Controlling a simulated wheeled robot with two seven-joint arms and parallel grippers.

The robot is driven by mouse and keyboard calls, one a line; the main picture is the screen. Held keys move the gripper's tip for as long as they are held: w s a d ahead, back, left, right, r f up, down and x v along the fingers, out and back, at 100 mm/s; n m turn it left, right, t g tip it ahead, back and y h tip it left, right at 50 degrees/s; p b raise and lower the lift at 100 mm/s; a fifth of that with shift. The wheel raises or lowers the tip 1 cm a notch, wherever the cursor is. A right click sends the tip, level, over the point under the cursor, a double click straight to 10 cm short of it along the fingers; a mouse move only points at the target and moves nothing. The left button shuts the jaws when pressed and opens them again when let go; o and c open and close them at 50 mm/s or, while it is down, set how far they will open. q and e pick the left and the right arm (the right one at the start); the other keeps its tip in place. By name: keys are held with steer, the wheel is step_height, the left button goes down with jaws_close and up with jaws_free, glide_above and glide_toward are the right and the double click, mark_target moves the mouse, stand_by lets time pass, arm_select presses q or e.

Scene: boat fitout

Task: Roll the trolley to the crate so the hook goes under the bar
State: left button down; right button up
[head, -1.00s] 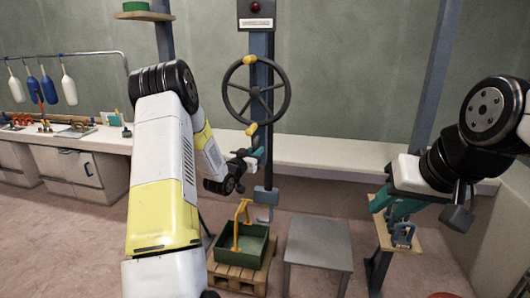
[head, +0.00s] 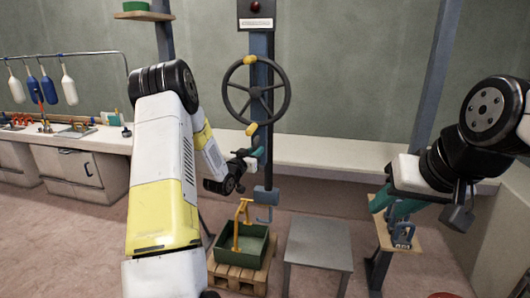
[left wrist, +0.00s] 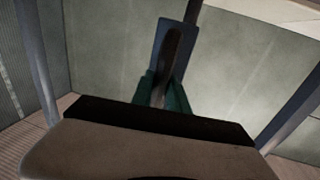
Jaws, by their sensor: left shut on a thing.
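A blue-grey block (head: 266,195) with a grey hook (head: 264,215) under it hangs at the lower end of the blue post; I take it for the trolley. The green crate (head: 262,245) stands below it, with a yellow bar (head: 244,210) rising above its left part. The hook is right of the bar, apart from it. My left gripper (head: 260,153) is at the post, above the block. In the left wrist view its teal fingers (left wrist: 163,92) are shut on a dark narrow part (left wrist: 169,62). My right gripper (head: 386,207) appears open, away to the right.
The crate rests on a wooden pallet (head: 238,280). A grey table (head: 320,243) stands close to its right. A black handwheel (head: 231,97) with yellow knobs is above my left gripper. A small wooden shelf (head: 408,242) with blue fittings is beside my right gripper.

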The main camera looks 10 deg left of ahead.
arm_select(q)
steer(key=shift+a, duration=0.1)
stand_by(0.3)
steer(key=a, duration=1.4)
steer(key=shift+w+a, duration=0.25)
steer(key=shift+a, duration=0.15)
steer(key=c, duration=1.3)
jaws_free()
steer(key=v, duration=0.7)
steer(key=shift+s, duration=0.4)
